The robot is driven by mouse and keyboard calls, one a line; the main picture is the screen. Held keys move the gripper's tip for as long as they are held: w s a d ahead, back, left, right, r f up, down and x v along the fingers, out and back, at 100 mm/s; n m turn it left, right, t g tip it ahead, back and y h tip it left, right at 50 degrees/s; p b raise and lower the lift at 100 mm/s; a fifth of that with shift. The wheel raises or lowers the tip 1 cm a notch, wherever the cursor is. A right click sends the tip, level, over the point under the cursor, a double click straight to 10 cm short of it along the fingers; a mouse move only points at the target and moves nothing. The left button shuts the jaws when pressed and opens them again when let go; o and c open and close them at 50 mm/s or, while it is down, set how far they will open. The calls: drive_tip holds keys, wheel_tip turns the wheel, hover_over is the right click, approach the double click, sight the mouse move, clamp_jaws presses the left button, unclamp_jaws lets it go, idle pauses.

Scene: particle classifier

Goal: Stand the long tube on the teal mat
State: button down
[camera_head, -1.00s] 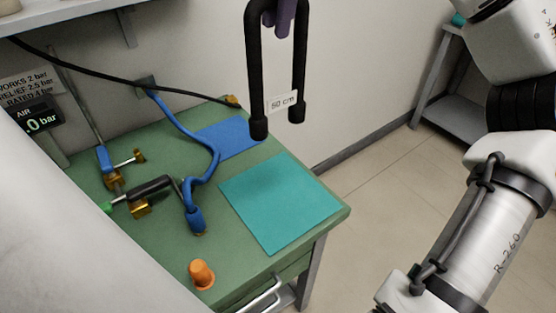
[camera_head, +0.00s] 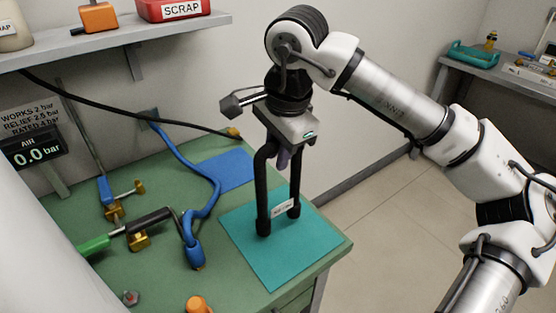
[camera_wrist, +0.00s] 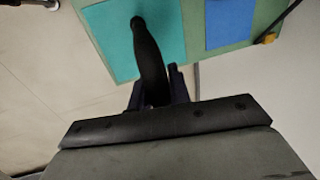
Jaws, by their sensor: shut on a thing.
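The long tube (camera_head: 262,195) is black, bent into an upside-down U, with a white label on its right leg. My gripper (camera_head: 283,152) is shut on its top bend, and the tube hangs upright below it. Both dark ends are over the teal mat (camera_head: 272,262) in the head view; I cannot tell whether they touch it. In the wrist view, the tube (camera_wrist: 150,52) runs from between my gripper's dark fingers (camera_wrist: 160,88) towards the teal mat (camera_wrist: 112,40).
A blue mat (camera_head: 228,170) lies behind the teal one on the green bench. A blue hose (camera_head: 212,185), a black-handled valve (camera_head: 145,222) and an orange piece (camera_head: 199,304) are to the left. A shelf (camera_head: 110,42) overhangs the back left. Floor is open on the right.

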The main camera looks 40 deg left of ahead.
drive_tip(key=shift+f, duration=1.2)
drive_tip(key=shift+f, duration=0.2)
drive_tip(key=c, duration=1.3)
unclamp_jaws()
drive_tip(key=shift+r, duration=0.15)
wheel_tip(320, 180, up, 12)
drive_tip(key=d, duration=0.2)
drive_tip(key=shift+s, duration=0.35)
drive_tip(key=shift+d, duration=0.1)
